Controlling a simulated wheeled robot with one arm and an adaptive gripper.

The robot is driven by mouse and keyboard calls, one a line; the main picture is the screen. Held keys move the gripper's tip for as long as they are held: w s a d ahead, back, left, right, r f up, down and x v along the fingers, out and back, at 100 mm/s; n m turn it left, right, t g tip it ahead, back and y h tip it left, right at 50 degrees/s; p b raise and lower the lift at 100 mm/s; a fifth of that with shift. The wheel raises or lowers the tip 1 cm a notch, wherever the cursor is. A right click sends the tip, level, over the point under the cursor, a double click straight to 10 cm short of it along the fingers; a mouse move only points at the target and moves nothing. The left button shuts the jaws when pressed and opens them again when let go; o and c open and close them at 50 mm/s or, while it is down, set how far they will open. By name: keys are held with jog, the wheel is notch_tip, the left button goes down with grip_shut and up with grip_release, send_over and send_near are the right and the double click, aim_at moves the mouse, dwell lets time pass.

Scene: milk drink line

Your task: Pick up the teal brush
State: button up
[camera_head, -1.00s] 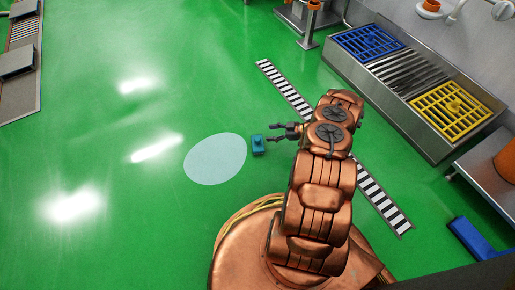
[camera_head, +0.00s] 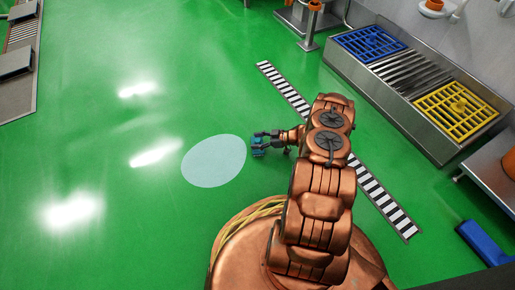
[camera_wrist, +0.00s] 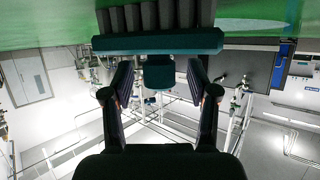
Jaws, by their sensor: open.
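The teal brush (camera_head: 257,152) is on the green floor, just right of the pale oval patch. In the wrist view its wide teal body (camera_wrist: 160,43) spans the top, with dark bristle tufts on it and a smaller teal block (camera_wrist: 158,74) below. My gripper (camera_head: 265,144) is open at the brush, its fingers partly covering it in the head view. In the wrist view the fingertips of my gripper (camera_wrist: 161,82) stand on either side of the small block, with a visible gap on each side.
The pale oval patch (camera_head: 214,161) lies left of the brush. A black-and-white striped strip (camera_head: 385,197) runs across the floor to the right. Beyond it stands a steel trough (camera_head: 375,95) with blue and yellow grates. The floor to the left is clear.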

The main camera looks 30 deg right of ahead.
grip_shut()
dwell(0.5)
